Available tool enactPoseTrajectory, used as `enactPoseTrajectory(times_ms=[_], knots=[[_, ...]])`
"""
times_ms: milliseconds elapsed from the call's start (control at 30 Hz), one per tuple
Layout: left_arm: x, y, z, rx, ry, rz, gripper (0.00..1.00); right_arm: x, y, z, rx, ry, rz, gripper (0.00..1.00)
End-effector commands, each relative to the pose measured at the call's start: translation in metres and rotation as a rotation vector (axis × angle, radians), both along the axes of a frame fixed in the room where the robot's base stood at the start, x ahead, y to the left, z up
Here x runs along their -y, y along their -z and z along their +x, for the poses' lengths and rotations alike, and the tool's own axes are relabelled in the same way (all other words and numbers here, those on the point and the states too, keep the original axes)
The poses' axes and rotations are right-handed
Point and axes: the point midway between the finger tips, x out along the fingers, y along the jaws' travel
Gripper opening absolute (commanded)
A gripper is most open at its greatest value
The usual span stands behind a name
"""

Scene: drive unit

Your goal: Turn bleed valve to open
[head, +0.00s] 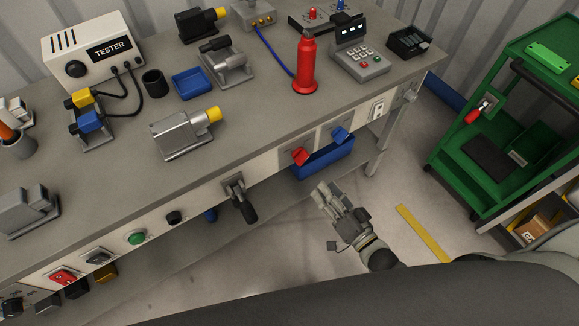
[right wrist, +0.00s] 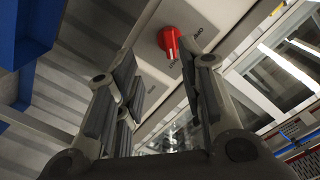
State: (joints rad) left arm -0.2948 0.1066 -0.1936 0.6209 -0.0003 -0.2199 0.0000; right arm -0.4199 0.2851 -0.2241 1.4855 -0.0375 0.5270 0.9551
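A red valve handle (head: 300,156) and a blue valve handle (head: 340,133) stick out from the bench's front panel. I cannot read for certain which one is labelled as the bleed valve. My right gripper (head: 334,197) is in front of the bench, below and to the right of the red handle, apart from it. In the right wrist view the two fingers (right wrist: 163,85) are spread with nothing between them. A red handle (right wrist: 170,42) on a pale panel shows beyond their tips. My left gripper is not in view.
A blue bin (head: 325,160) sits under the bench near the handles. A black lever (head: 240,203) projects from the panel farther left. The bench top holds a red bottle (head: 305,65) and a tester (head: 90,50). A green cart (head: 500,120) stands at the right; floor between is mostly clear.

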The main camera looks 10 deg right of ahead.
Motion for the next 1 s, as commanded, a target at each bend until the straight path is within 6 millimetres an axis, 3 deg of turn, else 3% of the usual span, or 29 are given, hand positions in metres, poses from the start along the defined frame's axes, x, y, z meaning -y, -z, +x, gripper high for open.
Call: enactPoseTrajectory(times_ms=[100, 267, 400, 700, 1000], knots=[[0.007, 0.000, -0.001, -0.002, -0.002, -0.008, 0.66, -0.003, -0.015, 0.004, 0.031, -0.012, 0.035, 0.36], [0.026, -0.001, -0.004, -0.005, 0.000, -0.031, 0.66, -0.009, -0.017, 0.019, 0.034, -0.012, 0.038, 0.36], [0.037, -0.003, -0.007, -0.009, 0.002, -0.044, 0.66, -0.018, -0.017, 0.043, 0.034, -0.012, 0.038, 0.36], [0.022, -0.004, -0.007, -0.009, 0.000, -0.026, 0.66, -0.034, -0.016, 0.089, 0.032, -0.010, 0.037, 0.36], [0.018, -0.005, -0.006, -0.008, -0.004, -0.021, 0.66, -0.040, -0.014, 0.103, 0.029, -0.011, 0.035, 0.36]])
